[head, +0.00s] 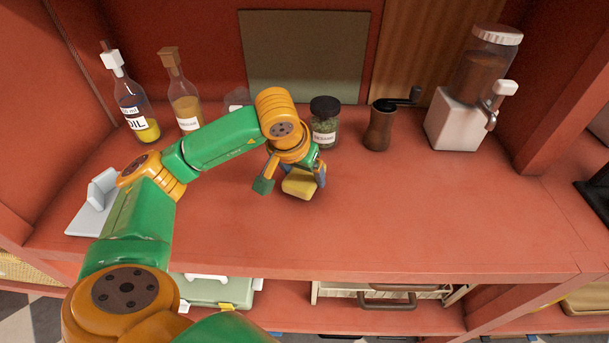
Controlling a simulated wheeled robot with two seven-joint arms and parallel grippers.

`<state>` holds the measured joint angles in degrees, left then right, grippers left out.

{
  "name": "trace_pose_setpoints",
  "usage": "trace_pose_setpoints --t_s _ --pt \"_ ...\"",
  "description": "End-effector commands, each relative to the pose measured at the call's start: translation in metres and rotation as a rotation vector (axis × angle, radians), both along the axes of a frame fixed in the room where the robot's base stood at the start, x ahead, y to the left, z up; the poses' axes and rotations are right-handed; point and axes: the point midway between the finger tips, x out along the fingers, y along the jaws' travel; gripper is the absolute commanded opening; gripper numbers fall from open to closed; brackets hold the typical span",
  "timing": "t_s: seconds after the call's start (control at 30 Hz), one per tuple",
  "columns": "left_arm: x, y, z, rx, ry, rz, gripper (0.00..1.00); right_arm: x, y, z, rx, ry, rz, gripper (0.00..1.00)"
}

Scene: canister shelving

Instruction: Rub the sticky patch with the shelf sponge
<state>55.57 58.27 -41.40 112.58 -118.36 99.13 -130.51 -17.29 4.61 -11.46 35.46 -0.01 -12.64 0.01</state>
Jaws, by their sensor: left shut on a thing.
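My left arm comes in from the left and reaches over the red shelf (420,225). My left gripper (292,182) points down and is shut on the yellow sponge (299,184). The sponge sits between the fingers, low over the middle of the shelf; I cannot tell whether it touches the surface. No sticky patch can be made out on the visible shelf; the arm and gripper cover part of it. My right gripper is not in view.
An oil bottle (133,112), a second bottle (184,102), a herb jar (324,122), a grinder (379,128) and a dispenser (464,115) stand along the back. A grey bracket-like holder (92,205) is at the left. The right front of the shelf is clear.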

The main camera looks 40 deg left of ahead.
Motion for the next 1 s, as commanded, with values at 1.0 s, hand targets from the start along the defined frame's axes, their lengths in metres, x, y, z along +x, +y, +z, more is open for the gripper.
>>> trace_pose_setpoints --t_s 1.0 --pt "-0.009 0.001 0.056 0.0 0.0 0.016 0.28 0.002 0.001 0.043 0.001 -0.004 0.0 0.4"
